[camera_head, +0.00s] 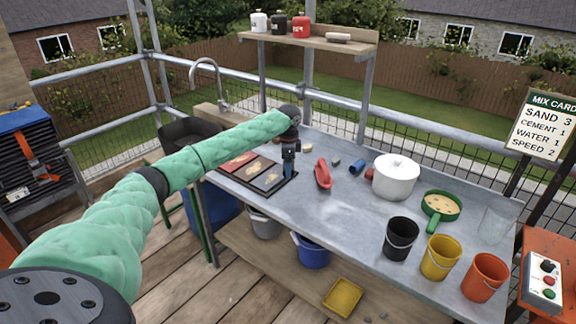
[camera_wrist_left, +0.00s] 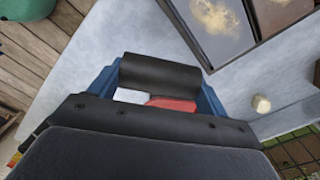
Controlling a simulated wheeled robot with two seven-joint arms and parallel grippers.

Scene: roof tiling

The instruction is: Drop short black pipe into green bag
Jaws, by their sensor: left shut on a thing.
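My left gripper (camera_head: 289,170) is above the metal bench, beside the dark sample tray. In the left wrist view its blue fingers (camera_wrist_left: 158,84) are shut on a short black pipe (camera_wrist_left: 160,73), which lies crosswise between them. The pipe is hard to make out in the head view. I cannot identify a green bag for certain. A dark green thing (camera_wrist_left: 25,8) is cut off at the top left corner of the wrist view, over the floor; I cannot tell if it is the bag. My right gripper is not in view.
The tray (camera_head: 284,189) lies at the bench's left end. A red scoop (camera_head: 323,174), blue pipe (camera_head: 357,168), white pot (camera_head: 396,177), green pan (camera_head: 440,207) and several buckets stand to the right. A sink tap (camera_head: 208,76) and railing are behind. The wooden floor (camera_head: 165,280) is left.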

